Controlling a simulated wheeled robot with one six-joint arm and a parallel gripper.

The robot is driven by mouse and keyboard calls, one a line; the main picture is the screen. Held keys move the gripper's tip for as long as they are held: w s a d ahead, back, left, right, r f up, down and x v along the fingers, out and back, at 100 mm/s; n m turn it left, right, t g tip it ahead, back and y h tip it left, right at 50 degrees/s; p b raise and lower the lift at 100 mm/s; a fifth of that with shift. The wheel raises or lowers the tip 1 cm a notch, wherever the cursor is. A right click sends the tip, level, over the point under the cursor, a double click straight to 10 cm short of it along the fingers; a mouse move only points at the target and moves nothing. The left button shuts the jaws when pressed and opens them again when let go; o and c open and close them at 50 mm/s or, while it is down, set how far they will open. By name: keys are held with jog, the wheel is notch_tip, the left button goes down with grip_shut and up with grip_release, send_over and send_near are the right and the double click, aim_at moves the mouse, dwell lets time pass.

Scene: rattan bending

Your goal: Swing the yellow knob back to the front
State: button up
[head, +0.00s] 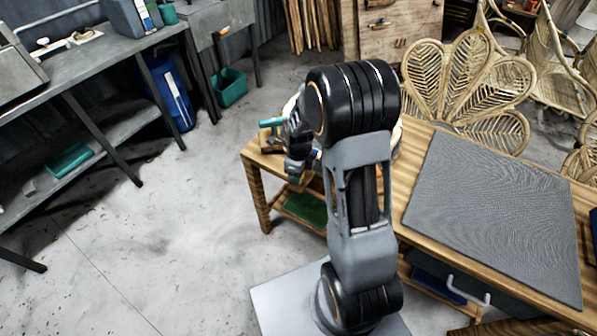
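I cannot make out the yellow knob in the head view; the far left end of the wooden workbench (420,135) is largely hidden behind my arm. My arm rises in the middle of the picture and bends over at the top. Dark wrist parts show to the left of its upper joint, over the left end of the bench. My gripper's fingers cannot be told apart there, so I cannot see whether they are open, shut or holding anything. A small teal piece (270,122) shows beside the wrist parts.
A grey mat (495,205) covers the bench's right part. A white-handled drawer (468,291) is below. Rattan chairs (468,85) stand behind. A metal table (85,62), blue container (170,92) and green bin (229,87) are at left. The floor (150,235) between is clear.

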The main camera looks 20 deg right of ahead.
jog(key=shift+o, duration=0.6)
notch_tip(320, 180, up, 14)
jog(key=shift+f, duration=0.1)
dwell(0.6)
jog(key=s+a+r+n+t, duration=0.1)
jog(key=s+a+r+n, duration=0.1)
jog(key=s+n, duration=0.5)
jog(key=s+a+r+n+t, duration=0.2)
jog(key=s+n, duration=0.5)
jog(key=n, duration=1.3)
jog(key=shift+s+a+r+t, duration=0.2)
jog(key=shift+a+r+t, duration=0.1)
jog(key=shift+a+r, duration=0.2)
